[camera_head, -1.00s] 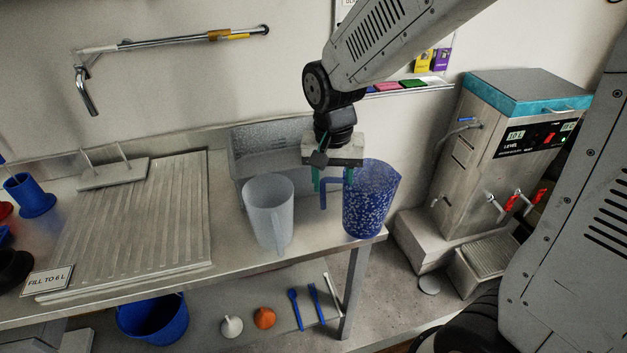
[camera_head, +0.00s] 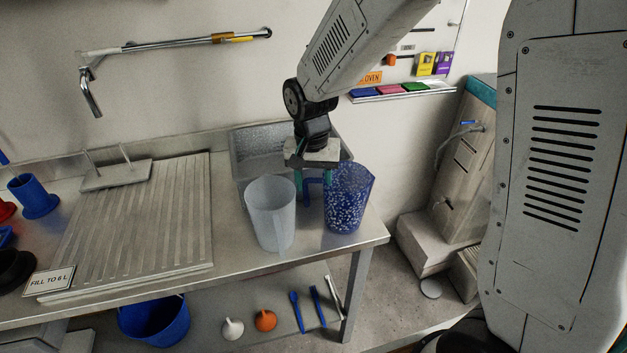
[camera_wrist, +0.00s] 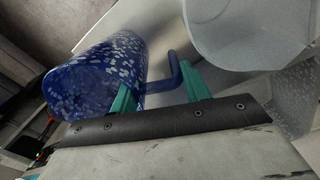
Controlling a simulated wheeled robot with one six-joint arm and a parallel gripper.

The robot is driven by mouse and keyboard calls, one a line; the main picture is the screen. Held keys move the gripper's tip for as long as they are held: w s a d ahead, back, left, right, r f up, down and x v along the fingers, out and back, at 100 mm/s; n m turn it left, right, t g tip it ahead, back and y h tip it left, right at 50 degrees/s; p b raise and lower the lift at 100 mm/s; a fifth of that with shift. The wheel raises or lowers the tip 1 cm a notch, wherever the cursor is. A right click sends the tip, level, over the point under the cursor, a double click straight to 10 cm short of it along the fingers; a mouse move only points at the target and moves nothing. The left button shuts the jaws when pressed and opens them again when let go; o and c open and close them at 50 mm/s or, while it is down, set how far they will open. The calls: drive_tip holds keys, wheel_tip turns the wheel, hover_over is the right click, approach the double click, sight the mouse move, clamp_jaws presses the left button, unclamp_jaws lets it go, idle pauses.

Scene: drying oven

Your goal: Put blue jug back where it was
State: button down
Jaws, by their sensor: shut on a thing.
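The blue jug (camera_head: 349,199) with white speckles is upright at the right end of the steel counter, in the head view. I cannot tell whether its base touches the counter. My gripper (camera_head: 312,182) is at its left side, shut on the jug's handle. In the wrist view the jug (camera_wrist: 98,75) is at the left, and its handle (camera_wrist: 174,70) lies between my green fingertips (camera_wrist: 160,95). A translucent white jug (camera_head: 271,214) stands just left of the blue jug.
A steel basin (camera_head: 262,150) is behind the jugs. A ribbed draining board (camera_head: 130,225) and a "FILL TO 6 L" sign (camera_head: 50,281) are at the left. The counter's right edge (camera_head: 376,242) is close to the blue jug. A steel dispenser (camera_head: 462,180) stands at the right.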

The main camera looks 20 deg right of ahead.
drive_tip(key=shift+f, duration=0.15)
drive_tip(key=c, duration=0.7)
unclamp_jaws()
wheel_tip(320, 180, up, 11)
drive_tip(key=s+d+r+n, duration=0.2)
drive_tip(key=s+d+r, duration=0.45)
drive_tip(key=s, duration=0.45)
drive_tip(key=s+d+n+t, duration=0.1)
drive_tip(key=s+d, duration=0.3)
drive_tip(key=s, duration=1)
drive_tip(key=shift+s+f+n, duration=0.3)
drive_tip(key=shift+s+n, duration=0.05)
drive_tip(key=shift+n, duration=0.35)
